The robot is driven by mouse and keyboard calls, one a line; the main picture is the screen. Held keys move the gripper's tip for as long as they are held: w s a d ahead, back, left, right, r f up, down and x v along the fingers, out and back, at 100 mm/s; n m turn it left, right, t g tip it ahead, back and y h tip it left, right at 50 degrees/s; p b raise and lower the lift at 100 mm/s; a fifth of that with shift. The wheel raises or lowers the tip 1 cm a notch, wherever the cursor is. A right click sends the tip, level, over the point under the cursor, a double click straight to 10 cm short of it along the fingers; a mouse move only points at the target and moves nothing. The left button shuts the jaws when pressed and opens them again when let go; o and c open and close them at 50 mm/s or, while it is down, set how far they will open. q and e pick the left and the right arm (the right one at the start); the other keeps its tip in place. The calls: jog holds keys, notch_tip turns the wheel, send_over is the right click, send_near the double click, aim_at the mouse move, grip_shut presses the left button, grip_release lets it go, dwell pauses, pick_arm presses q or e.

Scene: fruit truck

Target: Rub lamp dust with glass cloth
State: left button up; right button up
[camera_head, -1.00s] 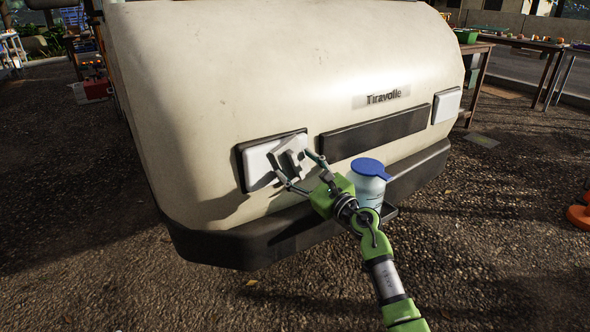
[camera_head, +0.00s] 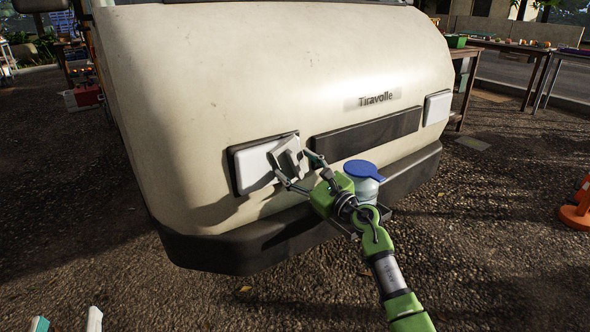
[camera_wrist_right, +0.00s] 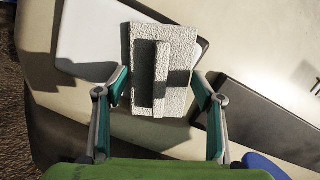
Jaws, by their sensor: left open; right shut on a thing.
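The white rectangular lamp (camera_head: 252,168) in a dark frame sits at the left of the cream truck's end. My right gripper (camera_head: 297,170) is shut on the pale textured glass cloth (camera_head: 287,153), a flat pad with a raised block. The cloth covers the lamp's right end; I cannot tell whether it touches. In the right wrist view, the cloth (camera_wrist_right: 181,68) overlaps the lamp (camera_wrist_right: 88,40) and its frame, with a finger on each side. No dust can be made out on the lamp. My left gripper (camera_head: 67,324) is open and empty at the bottom left, only its fingertips showing.
A blue-lidded bottle (camera_head: 366,180) stands beside my right gripper, near the dark bumper (camera_head: 215,250). A second white lamp (camera_head: 437,107) is at the truck's right. An orange cone (camera_head: 577,213) stands far right. The gravel in front is clear.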

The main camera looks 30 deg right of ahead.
pick_arm(q)
jog(key=shift+s+r+t+h+b, duration=0.15)
jog(key=shift+s+r+t, duration=0.25)
jog(key=shift+r, duration=0.45)
jog(key=shift+s+r+t+h+b, duration=0.1)
jog(key=shift+s+r+t+h, duration=0.1)
jog(key=shift+r+t, duration=0.45)
jog(key=shift+s+r+t+h+b, duration=0.15)
jog(key=shift+s+r+t, duration=0.15)
jog(key=shift+r, duration=0.7)
pick_arm(e)
jog(key=shift+w+d+r, duration=0.1)
jog(key=shift+d, duration=0.7)
jog(key=shift+s+p, duration=0.3)
jog(key=shift+s, duration=0.5)
pick_arm(q)
notch_tip(320, 180, down, 6)
jog(key=w+g+y, duration=0.1)
jog(key=w+g, duration=0.1)
jog(key=g, duration=0.1)
jog(key=shift+f+p, duration=0.25)
jog(key=shift+p, duration=0.1)
pick_arm(e)
jog(key=shift+s+d, duration=0.2)
jog(key=shift+s, duration=1.9)
pick_arm(q)
jog(key=shift+a+g, duration=0.1)
jog(key=shift+g, duration=0.15)
